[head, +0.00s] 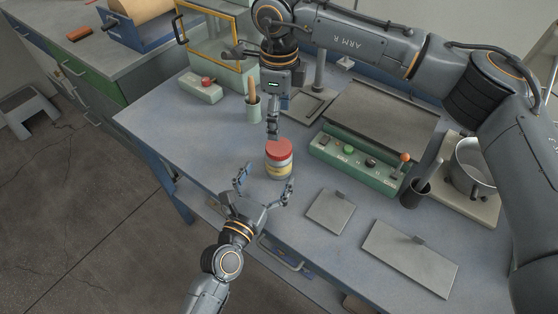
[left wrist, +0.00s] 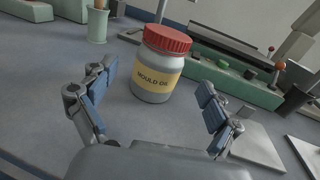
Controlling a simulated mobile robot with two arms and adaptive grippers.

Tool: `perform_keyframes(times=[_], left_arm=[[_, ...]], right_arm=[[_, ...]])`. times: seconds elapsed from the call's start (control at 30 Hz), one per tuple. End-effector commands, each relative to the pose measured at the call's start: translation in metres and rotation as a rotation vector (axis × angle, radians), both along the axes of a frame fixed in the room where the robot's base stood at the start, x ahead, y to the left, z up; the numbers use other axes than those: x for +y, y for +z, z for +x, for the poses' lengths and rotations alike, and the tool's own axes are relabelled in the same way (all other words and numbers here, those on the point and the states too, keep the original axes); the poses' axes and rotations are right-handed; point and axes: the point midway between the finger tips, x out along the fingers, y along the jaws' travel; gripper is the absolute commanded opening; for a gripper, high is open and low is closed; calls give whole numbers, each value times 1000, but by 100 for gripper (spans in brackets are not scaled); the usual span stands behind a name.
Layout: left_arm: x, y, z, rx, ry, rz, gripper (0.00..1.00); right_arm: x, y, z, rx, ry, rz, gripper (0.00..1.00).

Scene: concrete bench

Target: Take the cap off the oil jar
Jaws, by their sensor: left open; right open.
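The oil jar (head: 278,166) is a grey jar with a yellow label and stands upright on the blue bench. Its red cap (head: 279,149) sits on top. In the left wrist view the jar (left wrist: 153,88) reads "MOULD OIL" and the cap (left wrist: 167,39) is ribbed. My left gripper (head: 265,184) is open, with its fingers apart at the near side of the jar, and the jar stands ahead between the fingertips. My right gripper (head: 273,132) points down from above, just behind and above the cap. It looks narrow from this angle and appears to hold nothing.
A green control panel (head: 352,162) with a flat grey plate stands right of the jar. A green cup (head: 253,109) with a wooden handle stands behind left. Flat plates (head: 330,211) lie at the front right. A metal pot (head: 472,168) stands far right. Bench left of the jar is clear.

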Motion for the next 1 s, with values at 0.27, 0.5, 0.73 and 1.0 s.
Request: perform_keyframes(times=[0.27, 0.5, 0.73, 1.0], left_arm=[[-19, 0, 44, -1, -1, 1, 89], [-25, 0, 58, 0, -1, 1, 89], [-25, 0, 59, 0, -1, 1, 89], [-25, 0, 58, -1, -1, 2, 42]], right_arm=[[0, 0, 0, 1, 1, 1, 76], [1, 0, 0, 1, 1, 2, 76], [1, 0, 0, 1, 1, 2, 76], [1, 0, 0, 1, 1, 2, 76]])
